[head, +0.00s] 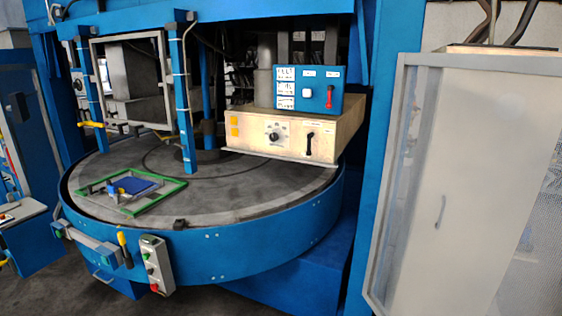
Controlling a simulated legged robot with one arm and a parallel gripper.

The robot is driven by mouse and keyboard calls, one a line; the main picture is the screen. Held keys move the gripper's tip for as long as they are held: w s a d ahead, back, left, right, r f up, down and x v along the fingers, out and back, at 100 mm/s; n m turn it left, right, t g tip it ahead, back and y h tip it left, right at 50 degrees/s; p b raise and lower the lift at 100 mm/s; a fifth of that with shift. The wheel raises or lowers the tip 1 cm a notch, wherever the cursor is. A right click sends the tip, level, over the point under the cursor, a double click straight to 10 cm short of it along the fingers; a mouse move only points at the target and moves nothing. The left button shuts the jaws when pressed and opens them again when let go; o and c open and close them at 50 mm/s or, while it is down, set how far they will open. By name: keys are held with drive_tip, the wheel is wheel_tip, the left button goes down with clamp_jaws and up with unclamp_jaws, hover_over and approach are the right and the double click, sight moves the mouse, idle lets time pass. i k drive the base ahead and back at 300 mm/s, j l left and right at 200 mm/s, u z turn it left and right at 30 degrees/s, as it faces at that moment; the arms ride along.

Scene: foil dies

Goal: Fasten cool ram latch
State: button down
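No part in the head view has a readable "cool ram latch" label. A beige box (238,150) stands at the back right of the round table (235,197). On its front are a black knob (274,136) and a black lever (310,143), whose handle appears to hang downward. On top is a blue panel (300,102) with a white button (306,93) and an upright red lever (330,97). A yellow handle (92,124) is on the frame at left. Another yellow handle (124,249) is on the table's front rim. My gripper is not in view.
A green frame (160,198) with a blue piece (136,184) lies on the table at left. A grey button box (156,263) hangs on the front rim. Blue posts (181,92) rise at left. A tall grey cabinet (470,190) fills the right side. Dark floor is at lower left.

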sight(328, 105)
drive_tip(key=i+z, duration=0.2)
drive_tip(key=i, duration=0.3)
drive_tip(key=i+z, duration=0.25)
drive_tip(key=i, duration=0.25)
drive_tip(key=i+j+z, duration=0.2)
drive_tip(key=i, duration=0.25)
drive_tip(key=i+j+z, duration=0.2)
drive_tip(key=i, duration=0.3)
